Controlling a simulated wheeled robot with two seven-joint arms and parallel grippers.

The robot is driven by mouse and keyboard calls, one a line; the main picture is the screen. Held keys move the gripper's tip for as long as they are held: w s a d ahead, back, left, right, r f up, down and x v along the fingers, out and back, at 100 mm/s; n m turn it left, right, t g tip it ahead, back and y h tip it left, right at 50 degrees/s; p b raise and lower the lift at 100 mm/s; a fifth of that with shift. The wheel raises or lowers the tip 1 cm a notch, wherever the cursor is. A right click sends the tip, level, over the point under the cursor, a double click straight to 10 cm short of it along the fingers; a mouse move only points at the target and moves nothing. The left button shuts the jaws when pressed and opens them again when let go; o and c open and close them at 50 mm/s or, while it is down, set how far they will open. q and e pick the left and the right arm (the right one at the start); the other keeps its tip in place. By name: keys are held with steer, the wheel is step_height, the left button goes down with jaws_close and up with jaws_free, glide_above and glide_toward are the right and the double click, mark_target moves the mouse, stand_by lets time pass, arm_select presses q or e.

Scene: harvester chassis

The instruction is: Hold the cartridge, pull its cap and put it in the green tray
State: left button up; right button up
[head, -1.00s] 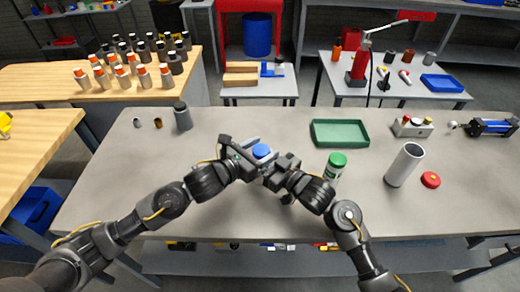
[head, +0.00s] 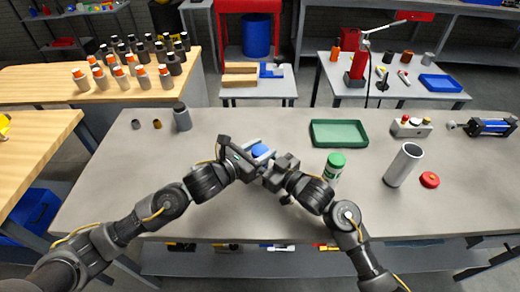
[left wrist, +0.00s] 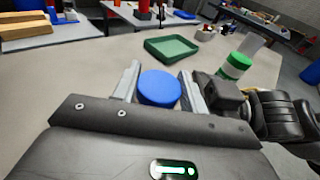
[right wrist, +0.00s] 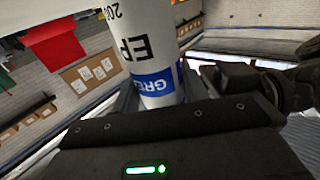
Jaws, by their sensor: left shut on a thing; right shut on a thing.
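A blue cap (head: 261,151) shows as a round disc between the fingers of my left gripper (head: 254,146), which is shut on it. The cap also shows in the left wrist view (left wrist: 159,88). My right gripper (head: 274,168) is close beside it, shut on the white cartridge (right wrist: 143,35) with its blue band and black lettering. The two grippers meet above the table's middle. Whether the cap sits on the cartridge is hidden. The green tray (head: 339,142) lies empty on the table, right of and beyond my grippers.
A grey cylinder (head: 403,166), a red cap (head: 430,180) and a button box (head: 411,128) are farther right. A dark grey bottle (head: 182,118) stands left. The table's left front is clear.

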mark_target(259, 150)
arm_select(q)
steer(key=shift+r, duration=0.25)
arm_select(e)
steer(key=shift+f, duration=0.15)
arm_select(q)
steer(key=shift+r, duration=0.85)
steer(key=shift+r, duration=2)
arm_select(e)
steer(key=o, duration=1.5)
steer(key=shift+c, duration=0.2)
arm_select(q)
step_height(259, 150, down, 2)
steer(key=shift+f+b, duration=0.1)
steer(key=shift+b, duration=0.95)
arm_select(e)
steer(key=v, duration=1.2)
arm_select(q)
steer(key=shift+s+a+f, duration=0.1)
arm_select(e)
steer(key=shift+s+a, duration=0.1)
